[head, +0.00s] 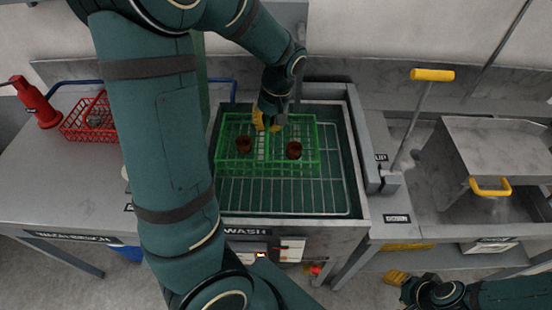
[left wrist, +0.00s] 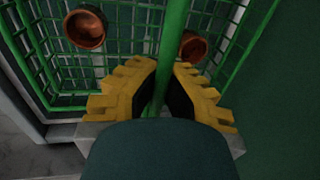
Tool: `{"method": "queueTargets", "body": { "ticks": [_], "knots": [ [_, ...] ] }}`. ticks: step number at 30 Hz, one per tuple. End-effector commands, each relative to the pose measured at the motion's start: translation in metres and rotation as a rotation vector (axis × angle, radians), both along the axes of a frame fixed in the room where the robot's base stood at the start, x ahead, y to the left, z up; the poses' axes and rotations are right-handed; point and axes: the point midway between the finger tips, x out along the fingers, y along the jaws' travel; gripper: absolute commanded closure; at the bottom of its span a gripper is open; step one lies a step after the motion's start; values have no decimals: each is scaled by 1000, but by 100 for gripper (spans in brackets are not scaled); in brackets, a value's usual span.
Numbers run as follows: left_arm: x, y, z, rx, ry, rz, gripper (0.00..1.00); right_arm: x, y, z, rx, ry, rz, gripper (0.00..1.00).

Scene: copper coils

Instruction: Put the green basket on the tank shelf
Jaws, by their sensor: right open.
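The green basket (head: 308,164) is a wire-mesh basket with two copper coils inside, a left coil (head: 243,144) and a right coil (head: 293,150). It is over the wire tank shelf (head: 330,200) in the WASH tank; I cannot tell whether it touches the shelf. My left gripper (head: 267,122) is at the basket's far side. In the left wrist view its yellow fingers (left wrist: 162,85) are closed around a green bar of the basket (left wrist: 172,40), and both coils show beyond. My right gripper (head: 397,277) is open and empty at the lower right, away from the basket.
A red basket (head: 88,132) and a red bottle-like object (head: 38,103) are on the left counter. A yellow-handled lever (head: 432,75) stands right of the tank. A metal lid with a yellow handle (head: 490,186) is at the far right. The tank rim (head: 290,222) surrounds the shelf.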

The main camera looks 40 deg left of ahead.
Motion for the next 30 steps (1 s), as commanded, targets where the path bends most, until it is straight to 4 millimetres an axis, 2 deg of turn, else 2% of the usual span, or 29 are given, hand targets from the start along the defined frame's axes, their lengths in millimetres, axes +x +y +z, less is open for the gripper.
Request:
{"method": "queueTargets", "body": {
  "ticks": [6,14,21,30],
  "knots": [
    [-1,1,-41,1,6,1,100,-3,1,-10,2,7,5,53],
    [-1,1,-62,0,3,1,100,-4,1,-13,2,10,8,53],
    [-1,0,-92,0,3,1,100,-6,1,-19,4,15,11,53],
    [0,0,-94,0,0,1,100,-7,1,-19,4,16,12,53]
  ]
}}
